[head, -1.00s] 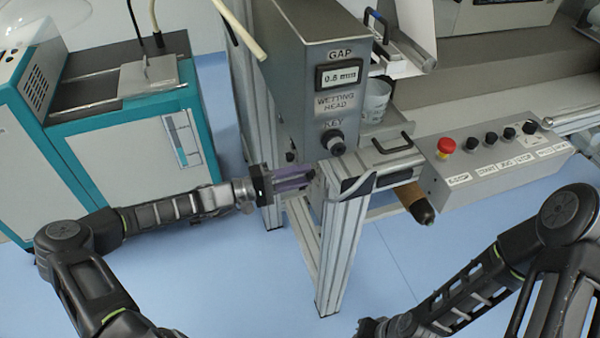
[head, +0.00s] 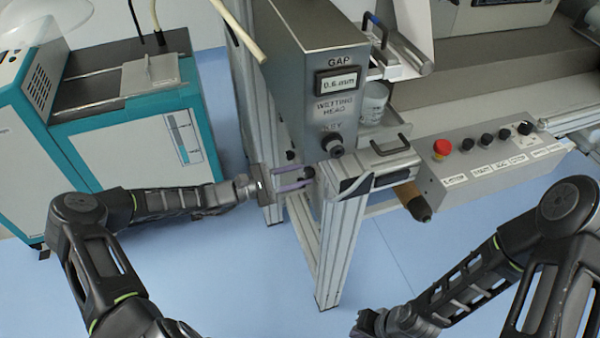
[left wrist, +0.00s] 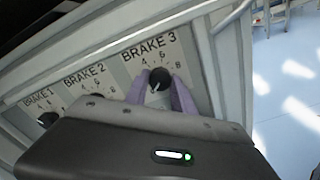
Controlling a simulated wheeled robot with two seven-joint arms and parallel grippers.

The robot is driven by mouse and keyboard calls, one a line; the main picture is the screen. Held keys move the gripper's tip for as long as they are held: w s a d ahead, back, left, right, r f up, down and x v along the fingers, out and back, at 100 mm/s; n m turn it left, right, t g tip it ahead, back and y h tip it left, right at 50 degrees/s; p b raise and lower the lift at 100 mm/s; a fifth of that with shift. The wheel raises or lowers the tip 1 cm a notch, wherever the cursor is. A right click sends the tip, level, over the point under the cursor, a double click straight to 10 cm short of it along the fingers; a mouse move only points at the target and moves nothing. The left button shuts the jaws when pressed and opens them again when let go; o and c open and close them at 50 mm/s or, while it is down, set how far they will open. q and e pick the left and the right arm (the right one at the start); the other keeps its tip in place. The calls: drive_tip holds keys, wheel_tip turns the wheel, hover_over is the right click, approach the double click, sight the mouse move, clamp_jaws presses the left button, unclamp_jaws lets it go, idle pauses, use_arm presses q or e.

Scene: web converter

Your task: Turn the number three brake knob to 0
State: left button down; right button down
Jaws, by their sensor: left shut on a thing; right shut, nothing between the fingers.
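The BRAKE 3 knob (left wrist: 159,79) is round and black on a grey panel in the left wrist view. Its white pointer line slants toward the lower left. Printed 4, 6 and 8 show around it; the lower scale, with any 0, is hidden by my gripper. My left gripper (left wrist: 160,88) is shut on this knob, one purple finger on each side. In the head view my left gripper (head: 306,178) reaches the left side of the wetting head frame, where the panel's face cannot be seen. My right gripper (head: 368,324) is low at the bottom edge, shut and empty.
The BRAKE 1 knob (left wrist: 47,119) and BRAKE 2 knob (left wrist: 97,97) sit left of it, partly hidden by my gripper. A teal cabinet (head: 130,140) stands left.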

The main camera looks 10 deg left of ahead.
use_arm(q)
drive_tip(key=shift+n, duration=0.6)
drive_tip(key=c, duration=1.1)
unclamp_jaws()
drive_tip(key=shift+o, duration=0.2)
drive_tip(key=shift+a, duration=0.1)
drive_tip(key=v, duration=0.7)
drive_tip(key=shift+s+a+b, duration=0.25)
drive_tip(key=shift+a+b, duration=0.05)
drive_tip(key=shift+b, duration=0.1)
